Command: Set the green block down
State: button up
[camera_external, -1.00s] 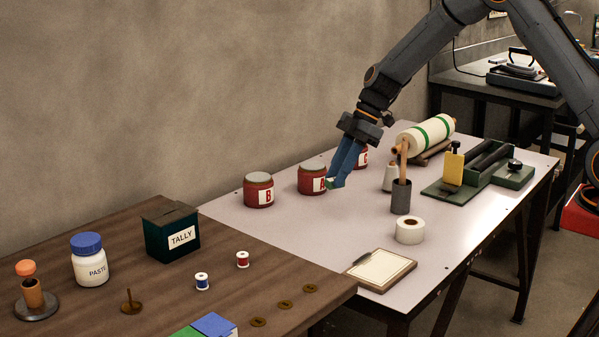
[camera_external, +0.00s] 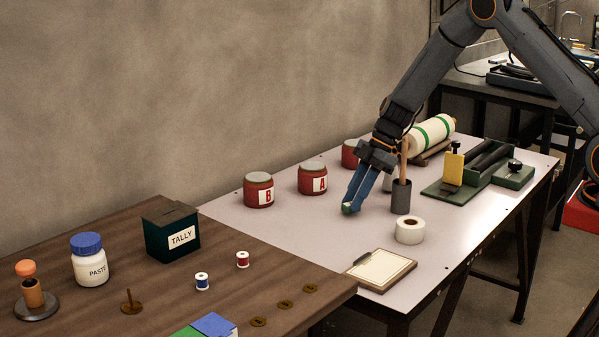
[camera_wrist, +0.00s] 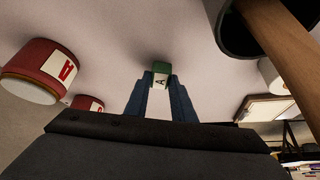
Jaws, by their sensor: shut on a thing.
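The green block (camera_wrist: 162,68) shows between my fingertips in the wrist view, with a white face marked A. It also shows as a small green patch at the fingertips in the external view (camera_external: 347,208). My gripper (camera_external: 351,204) has blue fingers and is shut on the block. It points down over the pale table (camera_external: 290,235), in front of jar A and left of the grey cup. I cannot tell whether the block touches the table.
Red jar A (camera_external: 312,180) and red jar B (camera_external: 259,190) stand behind and left. A grey cup (camera_external: 401,198) with a wooden stick is close on the right. A white roll (camera_external: 410,231) and a clipboard (camera_external: 380,270) lie nearer the front. The table left of my fingers is clear.

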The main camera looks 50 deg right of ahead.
jog(key=shift+f, duration=0.45)
jog(key=shift+f, duration=0.15)
jog(key=o, duration=1)
